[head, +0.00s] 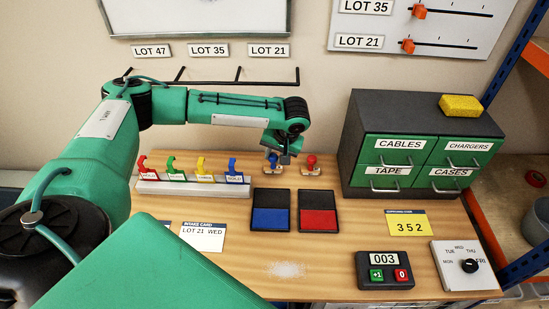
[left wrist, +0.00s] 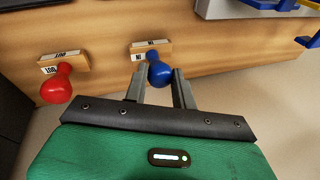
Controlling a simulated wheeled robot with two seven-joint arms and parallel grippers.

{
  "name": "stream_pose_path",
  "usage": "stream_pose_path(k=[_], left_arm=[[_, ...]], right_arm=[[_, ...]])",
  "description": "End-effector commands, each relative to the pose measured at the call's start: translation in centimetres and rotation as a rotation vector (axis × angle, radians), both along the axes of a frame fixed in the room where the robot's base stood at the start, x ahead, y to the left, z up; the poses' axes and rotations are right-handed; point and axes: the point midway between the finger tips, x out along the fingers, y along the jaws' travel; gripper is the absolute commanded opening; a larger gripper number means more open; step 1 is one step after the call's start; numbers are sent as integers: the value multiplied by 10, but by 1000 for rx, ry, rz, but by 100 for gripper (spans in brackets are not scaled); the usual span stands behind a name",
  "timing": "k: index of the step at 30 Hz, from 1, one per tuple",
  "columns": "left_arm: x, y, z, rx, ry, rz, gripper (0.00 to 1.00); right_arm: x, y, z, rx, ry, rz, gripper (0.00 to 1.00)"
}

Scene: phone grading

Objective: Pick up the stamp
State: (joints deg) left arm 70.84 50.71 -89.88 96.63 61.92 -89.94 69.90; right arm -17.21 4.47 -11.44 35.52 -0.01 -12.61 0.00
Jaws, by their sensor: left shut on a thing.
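The blue-handled stamp (head: 273,170) stands on a small wooden block on the table, behind the blue ink pad; its round blue knob (left wrist: 160,74) shows in the left wrist view, and its label seems to read IN. My left gripper (head: 280,158) is shut on this knob, with one finger on either side of it (left wrist: 162,84). The stamp looks upright, and I cannot tell whether it is clear of the table. The red-handled stamp (head: 311,163), labelled OUT in the left wrist view (left wrist: 57,90), stands just to the right. My right gripper is not in view.
Blue (head: 270,219) and red (head: 318,220) ink pads lie in front of the stamps. A rack of coloured hooks (head: 190,187) stands left. A drawer cabinet (head: 385,120) with a yellow sponge (head: 460,105) stands right. A counter (head: 385,272) and dial (head: 462,265) are at front right.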

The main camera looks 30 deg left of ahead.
Motion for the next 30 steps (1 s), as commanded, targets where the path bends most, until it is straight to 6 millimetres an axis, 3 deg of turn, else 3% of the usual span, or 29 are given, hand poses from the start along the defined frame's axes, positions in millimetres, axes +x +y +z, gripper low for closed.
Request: stream_pose_path(k=[10, 30], left_arm=[[0, 0, 64, -2, -4, 1, 0], [-143, -88, 63, -1, -1, -6, 0]], right_arm=[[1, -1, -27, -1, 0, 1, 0], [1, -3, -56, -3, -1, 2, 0]])
